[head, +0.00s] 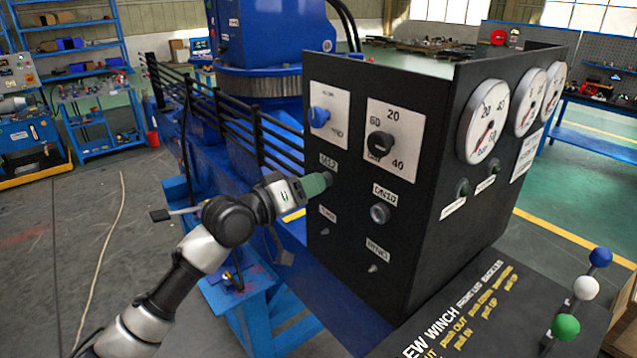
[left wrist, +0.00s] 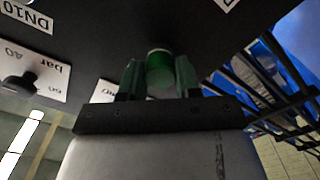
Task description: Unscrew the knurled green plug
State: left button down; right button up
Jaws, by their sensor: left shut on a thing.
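The green plug (left wrist: 160,78) sits on the black panel face in the left wrist view, between the two green fingers of my left gripper (left wrist: 159,80). My left gripper is shut on it from both sides. In the head view my left gripper (head: 320,182) reaches the front of the black control box (head: 345,215), just below a small white label at its left side. There the fingers largely hide the plug. I cannot tell how far the plug is turned in its port. My right gripper is not in view.
The box front also has a blue knob (head: 318,116), a black knob (head: 380,144) and a metal DN10 port (head: 380,213). Gauges (head: 487,121) stand on its right side. Levers with coloured balls (head: 565,327) rise at lower right. Black railings (head: 240,120) run behind my left arm.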

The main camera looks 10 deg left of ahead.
pick_arm(q)
jog(key=n, duration=0.5)
jog(key=shift+f, duration=0.35)
jog(key=c, duration=1.2)
grip_release()
jog(key=o, duration=0.5)
jog(key=shift+s+r, duration=0.1)
jog(key=shift+r, duration=0.15)
jog(key=shift+c, duration=0.8)
